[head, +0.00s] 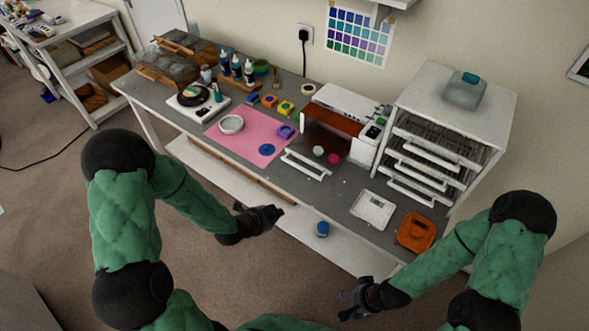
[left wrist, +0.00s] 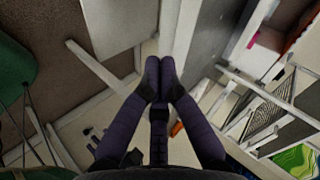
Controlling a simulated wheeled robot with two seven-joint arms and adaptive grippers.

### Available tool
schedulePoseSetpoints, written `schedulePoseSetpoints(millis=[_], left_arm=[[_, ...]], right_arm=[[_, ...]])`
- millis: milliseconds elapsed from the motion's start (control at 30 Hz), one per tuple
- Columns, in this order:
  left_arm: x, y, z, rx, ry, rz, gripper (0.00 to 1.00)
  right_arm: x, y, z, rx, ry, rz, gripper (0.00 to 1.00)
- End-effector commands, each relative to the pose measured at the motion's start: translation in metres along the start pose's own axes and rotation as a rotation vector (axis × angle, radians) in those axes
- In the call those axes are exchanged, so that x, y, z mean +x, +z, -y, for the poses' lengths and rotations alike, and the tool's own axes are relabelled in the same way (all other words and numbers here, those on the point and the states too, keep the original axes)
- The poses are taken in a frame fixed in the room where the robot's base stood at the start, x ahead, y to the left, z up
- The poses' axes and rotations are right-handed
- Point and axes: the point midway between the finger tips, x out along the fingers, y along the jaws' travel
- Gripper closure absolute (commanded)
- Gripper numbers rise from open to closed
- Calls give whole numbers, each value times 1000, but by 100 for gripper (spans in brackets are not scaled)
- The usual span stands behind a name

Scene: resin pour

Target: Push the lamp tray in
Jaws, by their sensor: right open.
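The lamp is a white box (head: 350,103) with a brown-orange front on the table in the head view. Its tray is pulled out towards me, with a white bar handle (head: 305,165) at the front. A whitish round piece (head: 318,151) and a pink round piece (head: 334,159) show at the tray, behind the handle. My left gripper (head: 278,212) is in front of the table, apart from the handle. In the left wrist view its fingers (left wrist: 160,75) are together with nothing seen between them. My right gripper (head: 348,296) is open and empty, low in front of the table.
A drawer cabinet (head: 457,95) with several white-handled drawers stands right of the lamp. A pink mat (head: 245,148) lies left. A blue-topped jar (head: 322,229) sits lower, in front.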

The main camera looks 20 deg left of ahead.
Motion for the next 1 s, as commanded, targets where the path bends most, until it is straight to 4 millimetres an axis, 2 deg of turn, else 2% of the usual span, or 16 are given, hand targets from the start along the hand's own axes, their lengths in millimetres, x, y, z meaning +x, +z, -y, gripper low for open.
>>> schedulePoseSetpoints(millis=[33, 200, 400, 567, 1000], left_arm=[[-14, -4, 22, 114, -49, -7, 100], [-37, -11, 61, 431, -161, -13, 100], [-45, -14, 76, 574, -207, -9, 100], [-32, -15, 77, 579, -207, -11, 100], [34, -19, 89, 576, -205, -10, 100]], right_arm=[[-9, 0, 3, 0, 0, 0, 40], [-19, 1, 7, 0, 0, 0, 40], [-22, 1, 8, 0, 0, 0, 40], [-20, 1, 7, 0, 0, 0, 40], [-17, 1, 6, 0, 0, 0, 40]])
